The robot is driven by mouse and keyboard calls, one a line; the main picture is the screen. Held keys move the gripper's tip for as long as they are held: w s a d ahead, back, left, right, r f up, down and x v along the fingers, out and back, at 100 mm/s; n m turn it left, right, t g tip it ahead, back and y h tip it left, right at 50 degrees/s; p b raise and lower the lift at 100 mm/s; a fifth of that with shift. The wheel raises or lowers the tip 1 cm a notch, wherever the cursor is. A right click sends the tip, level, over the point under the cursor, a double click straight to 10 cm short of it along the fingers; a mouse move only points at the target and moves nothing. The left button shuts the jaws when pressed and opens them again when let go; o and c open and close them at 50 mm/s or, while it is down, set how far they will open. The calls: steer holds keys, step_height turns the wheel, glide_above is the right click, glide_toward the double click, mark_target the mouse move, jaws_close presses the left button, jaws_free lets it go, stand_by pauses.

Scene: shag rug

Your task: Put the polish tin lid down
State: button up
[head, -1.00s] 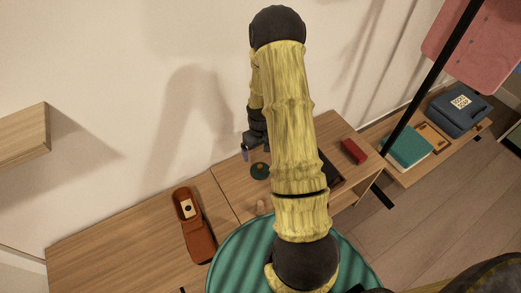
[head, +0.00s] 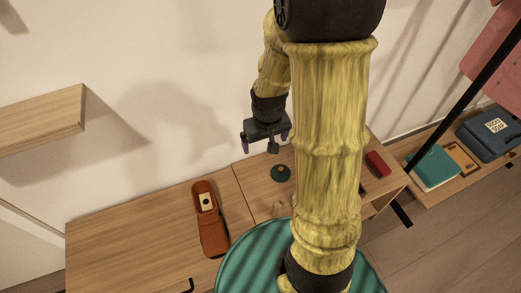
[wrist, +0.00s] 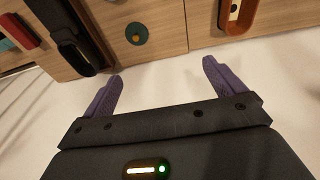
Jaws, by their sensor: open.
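A small round dark green disc with an orange centre, which looks like the polish tin lid (head: 280,172), lies flat on the wooden top. It also shows in the wrist view (wrist: 136,34), near the top edge. My gripper (head: 265,143) is open, with nothing between its purple fingers. It hangs above and apart from the disc, near the wall. In the wrist view my gripper (wrist: 162,70) has its fingers spread wide with only pale wall between them. I cannot tell whether a tin is under the disc.
A brown-orange shoe-shaped item (head: 209,222) lies left of the disc. A red block (head: 377,164) lies to the right, and a black item (wrist: 72,42) shows in the wrist view. A wooden shelf (head: 42,118) juts from the wall.

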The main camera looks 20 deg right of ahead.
steer(key=s+a+r, duration=0.4)
steer(key=s+r, duration=0.1)
steer(key=s, duration=0.1)
steer(key=shift+s+r+t, duration=0.3)
steer(key=shift+s+t, duration=0.1)
steer(key=w+p+v, duration=0.2)
steer(key=p+v, duration=0.9)
steer(key=w+r+p+v, duration=0.1)
steer(key=w+p+v, duration=0.2)
steer(key=p+v, duration=0.7)
steer(key=shift+d+r+p, duration=0.3)
steer(key=shift+r+p, duration=0.2)
steer(key=shift+p, duration=0.2)
steer(key=shift+s, duration=0.15)
steer(key=shift+c, duration=0.2)
